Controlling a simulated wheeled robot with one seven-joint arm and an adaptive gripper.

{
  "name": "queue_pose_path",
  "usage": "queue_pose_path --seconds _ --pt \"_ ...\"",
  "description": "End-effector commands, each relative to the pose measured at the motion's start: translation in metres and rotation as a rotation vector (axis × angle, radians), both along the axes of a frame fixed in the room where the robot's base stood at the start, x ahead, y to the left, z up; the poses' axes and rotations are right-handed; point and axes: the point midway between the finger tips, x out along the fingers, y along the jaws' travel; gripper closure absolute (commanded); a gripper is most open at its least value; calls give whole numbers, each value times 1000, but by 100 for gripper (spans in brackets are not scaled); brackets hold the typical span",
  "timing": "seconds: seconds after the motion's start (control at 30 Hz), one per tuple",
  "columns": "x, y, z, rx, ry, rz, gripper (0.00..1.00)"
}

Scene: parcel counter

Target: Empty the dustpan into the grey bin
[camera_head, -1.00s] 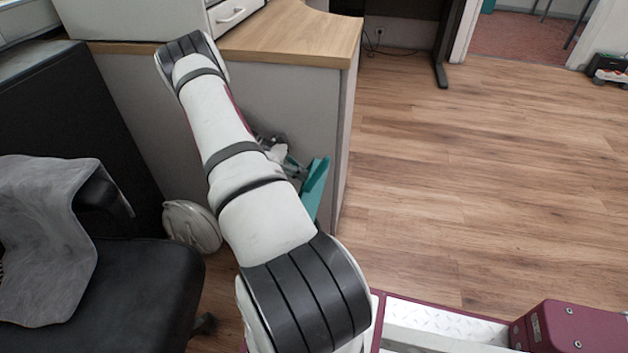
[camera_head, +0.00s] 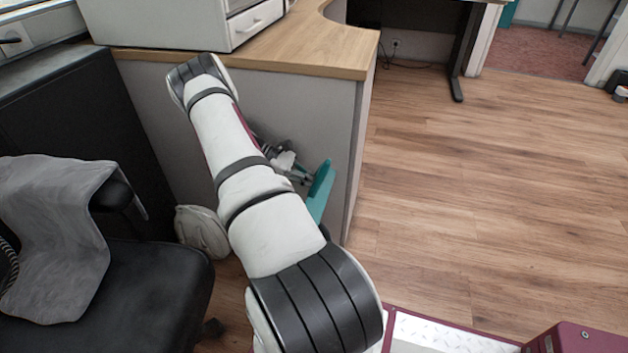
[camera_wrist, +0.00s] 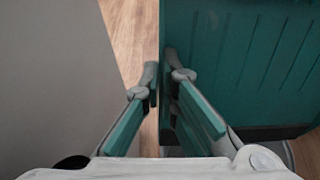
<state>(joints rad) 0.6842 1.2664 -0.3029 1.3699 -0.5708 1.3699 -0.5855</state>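The teal dustpan (camera_head: 321,190) shows in the head view beside my forearm, held in the air in front of the counter's side panel. In the wrist view its ridged teal face (camera_wrist: 245,65) fills the right side. My gripper (camera_wrist: 165,80) has its fingertips close together on either side of the dustpan's edge, so it is shut on the dustpan. In the head view my gripper (camera_head: 287,163) is partly hidden behind my arm. I cannot see any sweepings on the dustpan. I cannot make out a grey bin in either view.
A counter with a wooden top (camera_head: 300,45) stands close behind my arm. A black chair (camera_head: 150,285) with a grey cloth (camera_head: 50,230) is at the left. A pale rounded object (camera_head: 202,230) lies low beside it. The wooden floor (camera_head: 490,180) at the right is clear.

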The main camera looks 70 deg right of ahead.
Motion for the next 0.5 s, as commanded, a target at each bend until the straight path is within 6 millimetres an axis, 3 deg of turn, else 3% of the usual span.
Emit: queue_pose_path --seconds 0.03,0.17,0.4,0.5 --pt "1 0 12 -1 0 1 100" --pt "1 0 25 0 0 1 100" --pt "0 0 -4 1 0 0 100" --pt "0 0 -7 0 0 0 100"
